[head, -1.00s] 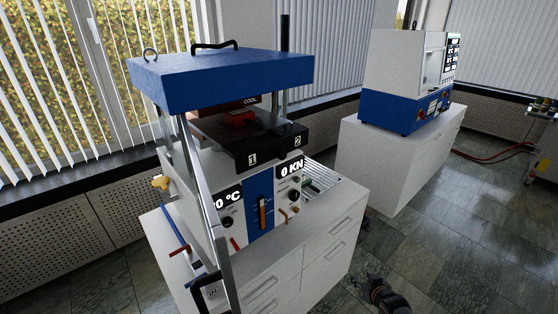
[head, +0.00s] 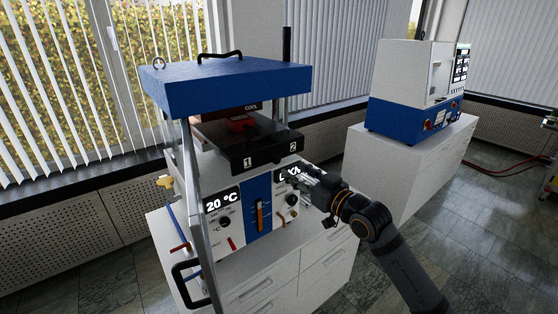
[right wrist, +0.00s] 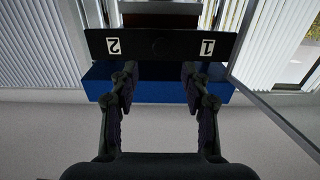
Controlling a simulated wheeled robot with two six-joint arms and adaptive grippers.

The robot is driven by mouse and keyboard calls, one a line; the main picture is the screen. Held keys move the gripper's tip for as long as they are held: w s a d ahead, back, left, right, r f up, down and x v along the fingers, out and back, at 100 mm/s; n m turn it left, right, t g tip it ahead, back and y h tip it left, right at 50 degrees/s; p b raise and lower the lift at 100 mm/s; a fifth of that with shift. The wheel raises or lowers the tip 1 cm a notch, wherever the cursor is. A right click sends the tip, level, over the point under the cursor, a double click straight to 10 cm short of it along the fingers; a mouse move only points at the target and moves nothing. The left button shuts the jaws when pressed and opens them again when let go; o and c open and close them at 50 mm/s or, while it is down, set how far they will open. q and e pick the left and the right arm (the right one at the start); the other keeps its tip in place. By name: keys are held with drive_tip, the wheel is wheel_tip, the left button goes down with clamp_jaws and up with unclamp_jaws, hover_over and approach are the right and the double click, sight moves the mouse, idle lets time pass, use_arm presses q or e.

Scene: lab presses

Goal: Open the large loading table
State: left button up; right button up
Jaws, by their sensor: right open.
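The press has a blue top block (head: 225,85) and a black loading table (head: 250,155) with white labels 1 and 2 on its front edge. The table also shows upside down in the right wrist view (right wrist: 160,45), with the blue block (right wrist: 160,92). My right gripper (head: 298,176) is in front of the press's right side, below label 2, and covers part of the force display. In the right wrist view its open, empty fingers (right wrist: 159,76) are apart, pointing at the table's front edge between the labels; I see no contact. My left gripper is out of view.
The control panel (head: 258,207) has knobs and a 20 °C display. A framed guard with a black handle (head: 186,284) stands at the press's left front. White drawers (head: 275,285) stand below. A second blue-and-white machine (head: 415,90) stands on a cabinet at right.

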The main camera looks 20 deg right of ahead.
sight(278, 160)
drive_tip(key=p+x, duration=0.2)
drive_tip(key=x, duration=0.6)
drive_tip(key=shift+w+a, duration=0.1)
clamp_jaws()
